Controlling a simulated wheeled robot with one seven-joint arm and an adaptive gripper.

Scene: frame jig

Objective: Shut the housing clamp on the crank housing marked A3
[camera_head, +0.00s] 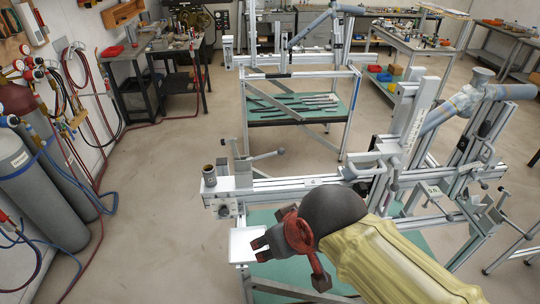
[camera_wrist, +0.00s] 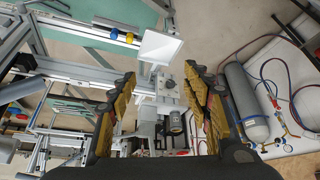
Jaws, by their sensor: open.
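My gripper (camera_head: 257,250) reaches from the lower right in the head view, at the left end of the near frame jig (camera_head: 310,187). In the wrist view its two fingers stand wide apart with nothing between their tips (camera_wrist: 160,72). A short grey cylinder (camera_head: 209,176) stands upright on the jig's left end; it also shows between the fingers, farther off, in the wrist view (camera_wrist: 176,123). A lever with a dark knob (camera_head: 266,156) sticks out right of it. I cannot read an A3 mark, nor tell which part is the crank housing or its clamp.
A white square plate (camera_head: 241,245) lies close to my gripper, also in the wrist view (camera_wrist: 160,47). A second jig (camera_head: 290,59) stands behind. Gas cylinders (camera_head: 37,192) and hoses line the left wall. The floor (camera_head: 150,210) between them and the near jig is clear.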

